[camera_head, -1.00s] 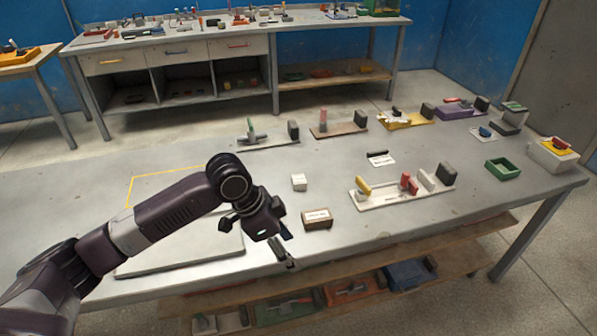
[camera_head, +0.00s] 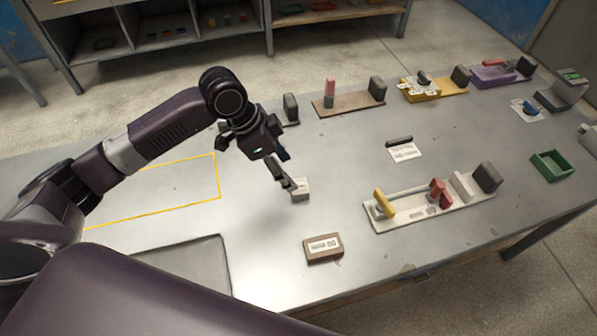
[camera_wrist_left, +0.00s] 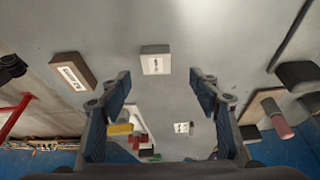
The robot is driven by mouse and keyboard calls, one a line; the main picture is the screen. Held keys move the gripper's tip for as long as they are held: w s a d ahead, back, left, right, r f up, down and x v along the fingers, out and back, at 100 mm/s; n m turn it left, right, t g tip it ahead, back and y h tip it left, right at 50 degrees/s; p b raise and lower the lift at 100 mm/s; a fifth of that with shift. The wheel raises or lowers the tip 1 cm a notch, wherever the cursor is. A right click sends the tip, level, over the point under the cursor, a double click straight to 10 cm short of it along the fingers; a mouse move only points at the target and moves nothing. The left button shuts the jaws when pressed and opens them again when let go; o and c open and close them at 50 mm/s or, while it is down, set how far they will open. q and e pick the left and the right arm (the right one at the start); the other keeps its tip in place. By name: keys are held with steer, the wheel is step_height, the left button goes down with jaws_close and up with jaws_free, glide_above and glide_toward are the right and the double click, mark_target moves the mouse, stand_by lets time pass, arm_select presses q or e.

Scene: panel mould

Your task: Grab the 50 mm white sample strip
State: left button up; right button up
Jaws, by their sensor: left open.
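A small whitish block (camera_head: 301,190) stands on the grey table; it is the nearest pale piece to my left gripper (camera_head: 286,178). In the left wrist view this block (camera_wrist_left: 155,54) lies just beyond the open fingertips (camera_wrist_left: 160,80), roughly central, with a white label on the face towards the camera. Its marking is too small to read, so I cannot confirm it is the 50 mm strip. My left gripper is open and empty, fingers pointing down beside and partly over the block in the head view. Whether they touch it cannot be told. My right gripper is not in view.
A brown labelled block (camera_head: 324,249) lies in front. A white fixture (camera_head: 400,221) with yellow and red parts stands right. A white card (camera_head: 404,153) lies behind it. Base plates with upright parts line the back; a green tray (camera_head: 551,167) sits far right.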

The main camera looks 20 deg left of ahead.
mark_target(299, 189)
arm_select(q)
steer(key=shift+s+d+f, duration=0.1)
steer(key=shift+d+f, duration=0.2)
steer(key=shift+f, duration=0.35)
steer(key=shift+s+d+f, duration=0.1)
steer(key=shift+d+f, duration=0.2)
steer(key=shift+f, duration=0.3)
steer(key=p+x, duration=0.1)
steer(key=x, duration=0.2)
steer(key=shift+w+f, duration=0.1)
steer(key=shift+f, duration=0.3)
steer(key=shift+w+d+f, duration=0.1)
steer(key=shift+d+f, duration=0.1)
steer(key=shift+f, duration=0.25)
steer(key=c, duration=1.3)
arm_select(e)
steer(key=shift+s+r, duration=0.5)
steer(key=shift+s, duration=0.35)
